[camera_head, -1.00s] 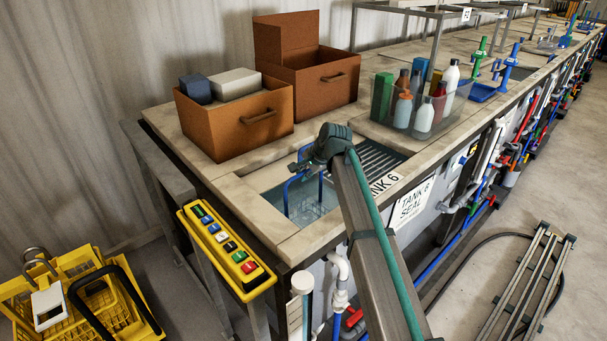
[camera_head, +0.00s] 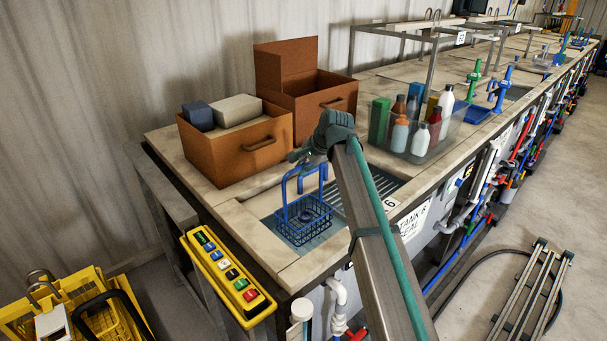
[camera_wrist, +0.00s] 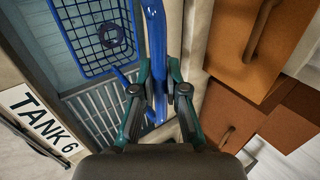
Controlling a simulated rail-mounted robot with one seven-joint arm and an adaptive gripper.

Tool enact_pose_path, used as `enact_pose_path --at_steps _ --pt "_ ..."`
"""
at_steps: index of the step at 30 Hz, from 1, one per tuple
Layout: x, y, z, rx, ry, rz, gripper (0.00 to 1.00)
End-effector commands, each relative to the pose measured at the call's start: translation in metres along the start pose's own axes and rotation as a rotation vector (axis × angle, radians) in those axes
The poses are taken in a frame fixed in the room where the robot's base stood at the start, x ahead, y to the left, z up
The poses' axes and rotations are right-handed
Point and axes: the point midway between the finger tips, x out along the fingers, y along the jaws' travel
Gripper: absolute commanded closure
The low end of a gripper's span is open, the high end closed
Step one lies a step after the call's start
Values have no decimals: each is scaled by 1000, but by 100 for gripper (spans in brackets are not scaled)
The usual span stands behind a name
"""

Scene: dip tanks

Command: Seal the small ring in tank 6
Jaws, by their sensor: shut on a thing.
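Tank 6 (camera_head: 262,203) is a sunken basin in the near end of the bench, with a "TANK 6 SEAL" sign on its front. A blue wire basket (camera_head: 303,222) with a tall handle hangs over the tank, raised to about the rim. The small ring (camera_wrist: 112,34) lies dark and round on the basket floor; it also shows in the head view (camera_head: 306,216). My gripper (camera_wrist: 159,84) is shut on the blue basket handle (camera_wrist: 155,50). In the head view my gripper (camera_head: 300,160) is partly hidden by my wrist.
Brown boxes (camera_head: 225,150) stand behind the tank. A grey slatted grate (camera_head: 375,182) lies right of the basket. A clear bin of bottles (camera_head: 440,143) stands further right. A yellow button panel (camera_head: 226,272) is at the front left, with yellow crates (camera_head: 70,310) below.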

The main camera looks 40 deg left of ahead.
Motion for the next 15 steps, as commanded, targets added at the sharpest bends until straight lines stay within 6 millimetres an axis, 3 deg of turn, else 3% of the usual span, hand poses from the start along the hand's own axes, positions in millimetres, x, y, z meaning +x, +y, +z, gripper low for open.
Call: enact_pose_path --at_steps 15 --pt "-60 -42 -1 -1 1 -3 100"
